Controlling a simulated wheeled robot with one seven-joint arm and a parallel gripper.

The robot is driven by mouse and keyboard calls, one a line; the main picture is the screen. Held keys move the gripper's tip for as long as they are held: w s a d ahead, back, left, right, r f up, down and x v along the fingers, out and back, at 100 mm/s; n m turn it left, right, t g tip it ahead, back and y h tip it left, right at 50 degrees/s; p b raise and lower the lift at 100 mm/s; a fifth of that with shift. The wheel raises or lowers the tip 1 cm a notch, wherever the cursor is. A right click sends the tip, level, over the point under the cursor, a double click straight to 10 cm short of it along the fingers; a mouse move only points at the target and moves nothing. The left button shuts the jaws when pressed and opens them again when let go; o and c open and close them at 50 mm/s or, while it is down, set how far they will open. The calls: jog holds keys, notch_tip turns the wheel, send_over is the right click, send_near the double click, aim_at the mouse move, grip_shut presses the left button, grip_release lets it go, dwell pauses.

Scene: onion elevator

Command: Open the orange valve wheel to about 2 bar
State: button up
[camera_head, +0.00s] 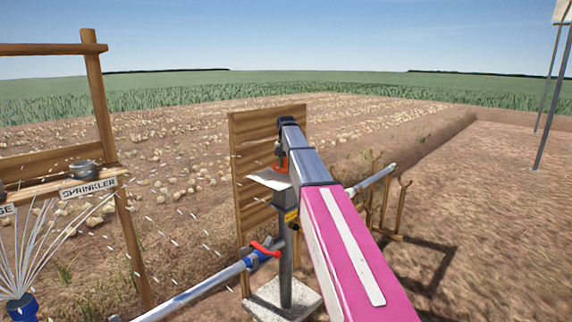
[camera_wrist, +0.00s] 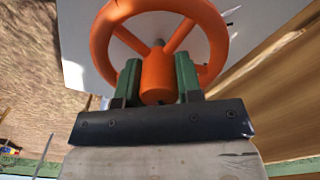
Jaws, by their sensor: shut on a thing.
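The orange valve wheel (camera_wrist: 214,22) fills the top middle of the wrist view, with its spokes and hub (camera_wrist: 158,80) showing. My gripper (camera_wrist: 158,75) has its two green fingers on either side of the orange hub, shut on the wheel. In the head view only a small bit of the orange wheel (camera_head: 283,164) shows beside my arm's end. My arm hides most of the wheel and my gripper there. A pale plate (camera_head: 268,179) sits behind the wheel on a grey post. I cannot read a pressure gauge in either view.
A slatted wooden panel (camera_head: 250,160) stands behind the post, which rests on a concrete block (camera_head: 262,297). A pipe with a red handle (camera_head: 265,249) meets the post low down. A wooden frame with a SPRINKLER sign (camera_head: 88,188) stands left. Wooden stakes (camera_head: 403,205) stand right.

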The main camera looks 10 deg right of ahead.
jog(key=o, duration=0.7)
jog(key=shift+c, duration=0.2)
notch_tip(320, 180, up, 11)
jog(key=shift+f, duration=0.1)
